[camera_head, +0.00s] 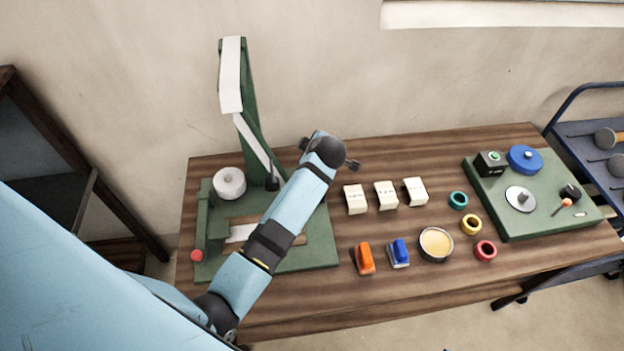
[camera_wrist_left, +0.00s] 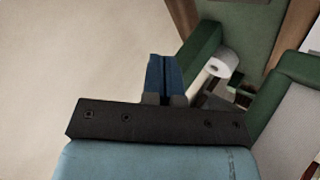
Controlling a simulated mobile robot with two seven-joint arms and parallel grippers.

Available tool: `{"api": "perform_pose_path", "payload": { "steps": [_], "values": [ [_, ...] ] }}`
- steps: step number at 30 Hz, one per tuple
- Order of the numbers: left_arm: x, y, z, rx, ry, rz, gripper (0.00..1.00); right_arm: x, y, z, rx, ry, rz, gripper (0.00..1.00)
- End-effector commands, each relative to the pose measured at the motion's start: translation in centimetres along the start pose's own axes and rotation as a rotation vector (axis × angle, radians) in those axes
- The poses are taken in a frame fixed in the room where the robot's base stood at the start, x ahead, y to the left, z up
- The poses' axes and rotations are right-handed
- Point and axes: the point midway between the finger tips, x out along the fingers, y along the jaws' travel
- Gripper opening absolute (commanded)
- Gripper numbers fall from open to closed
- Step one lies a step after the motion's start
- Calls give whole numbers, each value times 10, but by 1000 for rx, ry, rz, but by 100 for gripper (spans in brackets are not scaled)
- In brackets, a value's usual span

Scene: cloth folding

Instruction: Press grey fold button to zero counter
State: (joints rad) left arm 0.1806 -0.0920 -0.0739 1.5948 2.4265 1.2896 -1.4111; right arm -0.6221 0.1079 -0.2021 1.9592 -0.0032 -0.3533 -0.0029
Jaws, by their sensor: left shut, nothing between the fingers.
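My left arm reaches in from the lower left over the green machine (camera_head: 312,258) on the table's left end. My left gripper (camera_wrist_left: 163,62) is shut and empty; its blue fingers lie together in the left wrist view. In the head view the dark wrist end is beside the machine's tall green post, and the fingers cannot be made out clearly. I cannot identify a grey fold button or a counter on the machine; the arm covers part of it. My right gripper is not in view.
A white roll (camera_head: 229,183) and a red-ended lever (camera_head: 197,255) are on the machine. Several white blocks (camera_head: 386,195), coloured rings (camera_head: 471,224), and a round tin (camera_head: 436,244) stand on the wooden table (camera_head: 330,316). Another green board (camera_head: 543,211) with discs lies at right.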

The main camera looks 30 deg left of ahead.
Motion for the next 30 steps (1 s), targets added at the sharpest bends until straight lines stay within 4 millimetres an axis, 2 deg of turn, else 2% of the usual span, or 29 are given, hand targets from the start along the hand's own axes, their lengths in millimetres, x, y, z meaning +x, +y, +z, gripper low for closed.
{"api": "perform_pose_path", "payload": {
  "steps": [8, 17, 24, 30],
  "values": [
    [21, -15, 15, 0, 0, 0, 0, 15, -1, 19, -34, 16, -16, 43],
    [48, -34, 34, -1, 1, 1, 0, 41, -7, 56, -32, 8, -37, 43],
    [59, -43, 43, 0, 0, 0, 0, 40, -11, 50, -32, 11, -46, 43],
    [60, -43, 43, 0, 0, 1, 0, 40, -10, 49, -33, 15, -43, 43]
  ]
}}
